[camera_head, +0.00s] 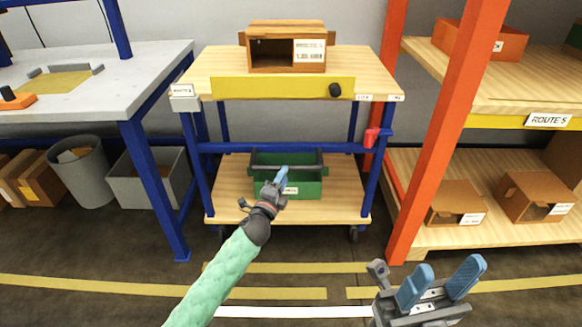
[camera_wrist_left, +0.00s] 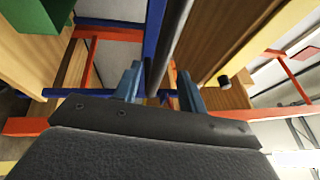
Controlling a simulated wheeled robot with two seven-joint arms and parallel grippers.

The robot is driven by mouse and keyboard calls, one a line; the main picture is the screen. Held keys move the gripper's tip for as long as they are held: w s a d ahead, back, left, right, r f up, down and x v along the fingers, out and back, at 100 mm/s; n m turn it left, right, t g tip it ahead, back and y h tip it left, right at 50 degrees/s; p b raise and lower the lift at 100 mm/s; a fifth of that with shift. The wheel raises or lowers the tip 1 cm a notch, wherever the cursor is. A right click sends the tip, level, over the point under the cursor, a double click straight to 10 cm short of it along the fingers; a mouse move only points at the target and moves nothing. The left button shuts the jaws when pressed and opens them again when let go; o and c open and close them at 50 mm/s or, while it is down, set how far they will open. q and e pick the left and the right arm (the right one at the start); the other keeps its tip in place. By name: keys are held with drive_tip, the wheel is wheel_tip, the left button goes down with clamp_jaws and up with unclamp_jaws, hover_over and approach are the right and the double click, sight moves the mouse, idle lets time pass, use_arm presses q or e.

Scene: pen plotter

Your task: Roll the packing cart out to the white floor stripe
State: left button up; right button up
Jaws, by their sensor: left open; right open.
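The packing cart (camera_head: 225,197) has a wooden top, a yellow front edge, blue posts and a lower shelf on casters. A dark bar (camera_head: 303,171) crosses in front of the green tote. My left gripper (camera_head: 281,178) is open at the bar. In the left wrist view the dark bar (camera_wrist_left: 172,40) runs between the open fingers (camera_wrist_left: 160,88); whether they touch it I cannot tell. My right gripper (camera_head: 438,284) is open and empty at the lower right, apart from the cart. The white floor stripe (camera_head: 290,311) lies in front of the cart, partly hidden by my left arm.
The green tote (camera_head: 305,188) sits on the lower shelf, a wooden box (camera_head: 287,27) on top. A red part (camera_head: 371,137) is on the right post. A grey table (camera_head: 148,66) stands left, an orange-framed rack (camera_head: 440,130) right. The floor in front has yellow lines (camera_head: 70,286).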

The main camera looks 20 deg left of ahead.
use_arm(q)
drive_tip(key=b+x, duration=0.1)
drive_tip(key=x, duration=0.5)
drive_tip(key=shift+w, duration=0.4)
drive_tip(key=shift+c, duration=0.3)
drive_tip(key=shift+d, duration=0.1)
clamp_jaws()
